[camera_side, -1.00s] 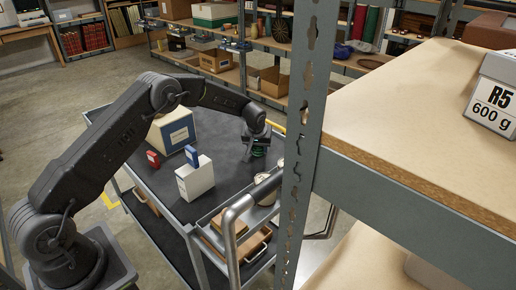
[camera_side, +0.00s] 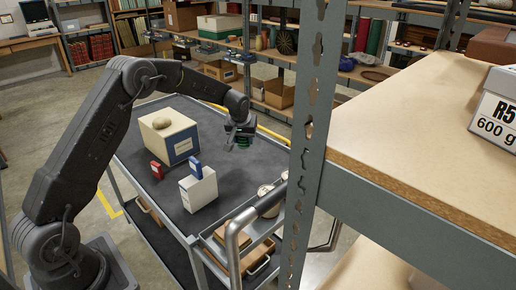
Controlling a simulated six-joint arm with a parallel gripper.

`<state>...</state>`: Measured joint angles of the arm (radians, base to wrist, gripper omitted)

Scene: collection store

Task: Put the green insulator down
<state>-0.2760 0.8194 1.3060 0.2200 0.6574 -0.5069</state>
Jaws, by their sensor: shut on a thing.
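My gripper (camera_side: 240,132) is shut on the green insulator (camera_side: 243,143), above the far right part of the cart's dark top (camera_side: 225,160). Only a small part of the insulator shows below the dark jaws. I cannot tell from this view whether it touches the cart top. My arm reaches in from the left, over the cream box.
A steel shelf post (camera_side: 308,120) stands close on the right.

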